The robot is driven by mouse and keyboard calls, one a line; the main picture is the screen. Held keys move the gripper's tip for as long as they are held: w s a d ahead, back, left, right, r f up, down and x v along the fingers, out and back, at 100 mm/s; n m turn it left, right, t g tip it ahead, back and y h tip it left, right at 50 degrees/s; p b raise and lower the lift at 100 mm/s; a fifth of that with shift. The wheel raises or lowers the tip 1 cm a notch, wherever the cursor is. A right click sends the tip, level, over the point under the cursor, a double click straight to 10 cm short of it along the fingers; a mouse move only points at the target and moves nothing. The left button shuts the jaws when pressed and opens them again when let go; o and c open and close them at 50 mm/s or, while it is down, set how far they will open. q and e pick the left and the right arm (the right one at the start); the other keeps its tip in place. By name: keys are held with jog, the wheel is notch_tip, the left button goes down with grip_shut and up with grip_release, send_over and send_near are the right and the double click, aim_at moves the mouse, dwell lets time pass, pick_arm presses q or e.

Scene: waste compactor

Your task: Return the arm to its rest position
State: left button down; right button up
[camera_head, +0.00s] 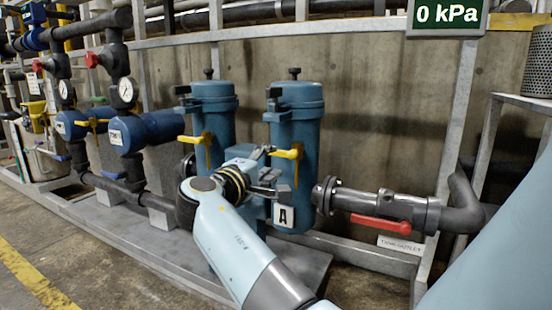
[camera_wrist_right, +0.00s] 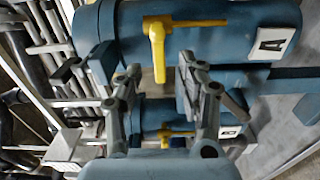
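My right arm reaches in from the bottom of the head view, with its right gripper (camera_head: 274,172) in front of two blue cylindrical filter housings. The right housing (camera_head: 294,120) carries a label "A" and a yellow lever (camera_head: 288,153). The left housing (camera_head: 211,112) has a yellow lever (camera_head: 196,139) too. In the right wrist view my right gripper (camera_wrist_right: 163,85) has its fingers spread apart, with nothing held between them. A yellow lever (camera_wrist_right: 157,50) shows beyond the fingertips; I cannot tell whether they touch anything. My left gripper is not in view.
A red-handled valve (camera_head: 380,224) sits on the outlet pipe at right. Pipes with gauges (camera_head: 126,90) and blue valve bodies (camera_head: 146,130) stand at left. A sign (camera_head: 446,15) reads 0 kPa. Floor with a yellow line (camera_head: 35,280) is clear at lower left.

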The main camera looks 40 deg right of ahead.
jog(key=shift+s+a, duration=0.15)
jog(key=shift+a, duration=0.2)
